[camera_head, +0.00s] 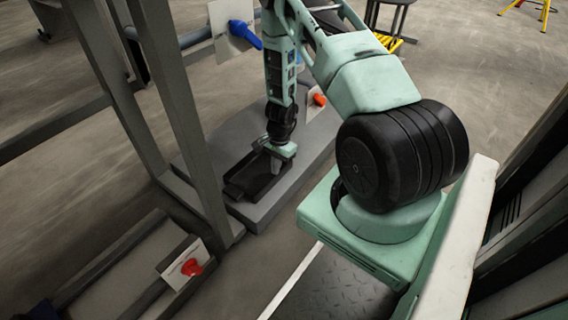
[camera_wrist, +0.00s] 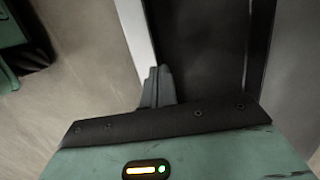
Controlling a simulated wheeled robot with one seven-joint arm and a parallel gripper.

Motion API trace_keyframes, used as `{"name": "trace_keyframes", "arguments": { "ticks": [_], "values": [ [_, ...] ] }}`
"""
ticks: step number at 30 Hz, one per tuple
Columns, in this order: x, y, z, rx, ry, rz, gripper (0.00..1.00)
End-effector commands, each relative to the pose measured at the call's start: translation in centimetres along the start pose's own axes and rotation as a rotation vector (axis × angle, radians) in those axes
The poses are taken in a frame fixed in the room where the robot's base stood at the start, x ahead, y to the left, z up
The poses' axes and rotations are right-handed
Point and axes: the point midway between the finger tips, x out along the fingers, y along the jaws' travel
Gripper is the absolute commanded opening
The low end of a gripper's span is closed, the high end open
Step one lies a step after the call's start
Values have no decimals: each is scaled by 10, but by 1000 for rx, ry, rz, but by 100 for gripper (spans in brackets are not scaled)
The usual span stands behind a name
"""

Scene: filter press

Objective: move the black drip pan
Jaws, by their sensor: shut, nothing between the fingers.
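The black drip pan (camera_head: 243,185) is a shallow dark tray on a low grey plinth, inside the frame's legs. My gripper (camera_head: 276,163) points down at the pan's far right part, over or beside its rim. In the wrist view the shut, empty fingers (camera_wrist: 157,85) stand by the left edge of a dark surface that looks like the pan (camera_wrist: 205,45). My gripper hides part of the pan. I cannot tell whether the fingers touch it.
The grey plinth (camera_head: 262,212) has bare room around the pan. A grey upright post (camera_head: 185,110) stands close at its left. A blue-handled valve (camera_head: 243,32) and an orange knob (camera_head: 319,99) sit near my arm. A red knob (camera_head: 191,267) is at lower left.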

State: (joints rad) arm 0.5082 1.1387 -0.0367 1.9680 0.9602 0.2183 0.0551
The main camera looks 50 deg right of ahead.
Motion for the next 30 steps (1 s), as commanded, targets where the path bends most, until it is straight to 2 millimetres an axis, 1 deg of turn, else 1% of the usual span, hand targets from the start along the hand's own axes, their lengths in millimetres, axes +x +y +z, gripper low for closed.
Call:
{"name": "trace_keyframes", "arguments": {
  "ticks": [1, 5, 13, 25, 28, 29, 30],
  "values": [
    [7, 0, 10, -3, 0, 1, 0],
    [10, 0, 32, -3, 0, 0, 0],
    [20, 0, 29, 0, 0, 1, 0],
    [24, 2, 26, 1, 3, 4, 0],
    [20, 2, 16, 3, 5, 3, 0],
    [18, 1, 10, 4, 6, 3, 0],
    [15, 2, -1, 5, 10, 2, 0]
  ]
}}
